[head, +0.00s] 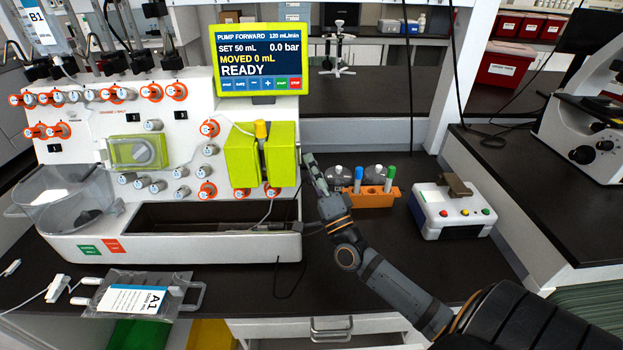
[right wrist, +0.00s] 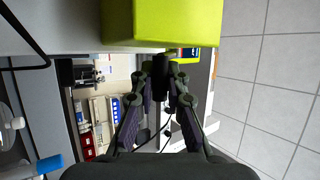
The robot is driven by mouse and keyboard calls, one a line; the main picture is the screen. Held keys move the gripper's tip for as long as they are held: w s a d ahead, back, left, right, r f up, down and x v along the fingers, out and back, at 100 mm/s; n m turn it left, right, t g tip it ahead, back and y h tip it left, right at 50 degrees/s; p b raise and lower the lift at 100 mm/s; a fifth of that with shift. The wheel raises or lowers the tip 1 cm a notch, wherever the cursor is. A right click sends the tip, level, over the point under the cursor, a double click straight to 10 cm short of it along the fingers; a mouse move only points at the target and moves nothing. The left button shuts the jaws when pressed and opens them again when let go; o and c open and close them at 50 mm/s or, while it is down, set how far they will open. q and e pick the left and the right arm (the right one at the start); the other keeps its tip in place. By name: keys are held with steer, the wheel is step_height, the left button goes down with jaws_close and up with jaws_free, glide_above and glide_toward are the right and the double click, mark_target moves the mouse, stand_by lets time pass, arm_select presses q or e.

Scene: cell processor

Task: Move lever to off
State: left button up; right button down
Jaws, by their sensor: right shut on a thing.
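The white cell processor (head: 160,215) stands on the dark bench, with a lime-green block (head: 240,155) at its right side. My right gripper (head: 310,163) is just to the right of this block, at the machine's side. In the right wrist view my right gripper (right wrist: 160,85) is shut on a short black piece, which looks like the lever (right wrist: 160,64), close below the green block (right wrist: 175,20). The lever cannot be made out in the head view, and its on or off marking is not visible. My left gripper is not in view.
Right of my gripper is an orange rack (head: 372,196) with tubes and bottles, near my forearm. A white device with coloured buttons (head: 452,212) stands farther right. A labelled bag (head: 135,297) lies at the front left. The front right bench is partly clear.

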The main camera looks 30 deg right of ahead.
steer(key=shift+r, duration=0.15)
steer(key=c, duration=1.3)
jaws_free()
steer(key=shift+c, duration=0.2)
steer(key=shift+f, duration=0.2)
steer(key=shift+s+f, duration=0.25)
steer(key=v, duration=1.1)
steer(key=shift+s, duration=0.2)
